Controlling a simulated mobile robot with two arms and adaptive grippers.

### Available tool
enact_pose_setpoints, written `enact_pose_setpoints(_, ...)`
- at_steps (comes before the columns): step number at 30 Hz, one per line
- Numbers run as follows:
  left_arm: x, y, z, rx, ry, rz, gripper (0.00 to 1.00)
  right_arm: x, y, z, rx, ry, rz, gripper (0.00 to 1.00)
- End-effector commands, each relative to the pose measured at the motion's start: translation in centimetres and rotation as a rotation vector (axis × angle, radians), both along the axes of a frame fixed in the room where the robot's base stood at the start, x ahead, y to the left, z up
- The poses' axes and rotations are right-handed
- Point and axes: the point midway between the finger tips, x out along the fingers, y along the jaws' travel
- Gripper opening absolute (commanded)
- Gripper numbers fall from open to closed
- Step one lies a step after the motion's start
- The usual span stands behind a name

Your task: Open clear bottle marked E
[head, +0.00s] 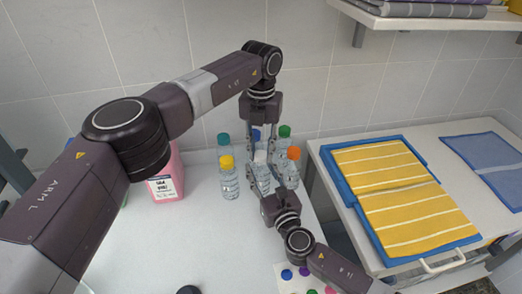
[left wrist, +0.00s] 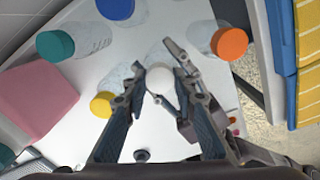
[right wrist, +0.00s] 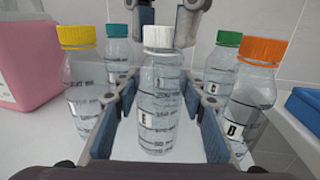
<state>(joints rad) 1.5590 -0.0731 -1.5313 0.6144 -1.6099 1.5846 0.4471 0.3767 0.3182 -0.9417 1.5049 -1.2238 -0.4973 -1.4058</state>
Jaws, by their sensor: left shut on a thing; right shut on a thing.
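The clear bottle marked E (right wrist: 158,110) stands upright with its white cap (right wrist: 158,37) on top, in the middle of the right wrist view. The cap shows from above in the left wrist view (left wrist: 160,78) and between my grippers in the head view (head: 260,156). My right gripper (right wrist: 160,98) is shut on the bottle's body, one finger on each side. My left gripper (left wrist: 157,75) comes down from above and is shut on the white cap. In the head view the fingers hide much of the bottle.
Bottles with yellow (head: 227,162), teal (head: 223,140), blue (head: 256,134), green (head: 284,131) and orange (head: 293,153) caps stand close around. A pink container (head: 165,182) is at left. The table front is mostly clear.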

Motion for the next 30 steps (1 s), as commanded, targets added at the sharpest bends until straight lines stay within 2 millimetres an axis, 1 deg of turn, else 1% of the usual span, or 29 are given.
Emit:
enact_pose_setpoints(3, 0.07, 0.01, 0.05, 0.0, -0.002, 0.196, 0.0, -0.05, 0.04, -0.07, 0.0, 0.001, 0.001, 0.0)
enact_pose_setpoints(24, 0.11, 0.06, 0.14, -0.001, -0.003, 1.36, 0.0, -0.06, 0.05, -0.07, 0.0, 0.001, 0.001, 0.0)
enact_pose_setpoints(27, 0.11, 0.06, 0.15, -0.001, -0.003, 1.5, 0.0, -0.06, 0.05, -0.07, 0.0, 0.001, 0.001, 0.0)
enact_pose_setpoints(30, 0.11, 0.06, 0.16, -0.001, -0.003, 1.596, 0.0, -0.06, 0.05, -0.07, 0.0, 0.001, 0.001, 0.0)
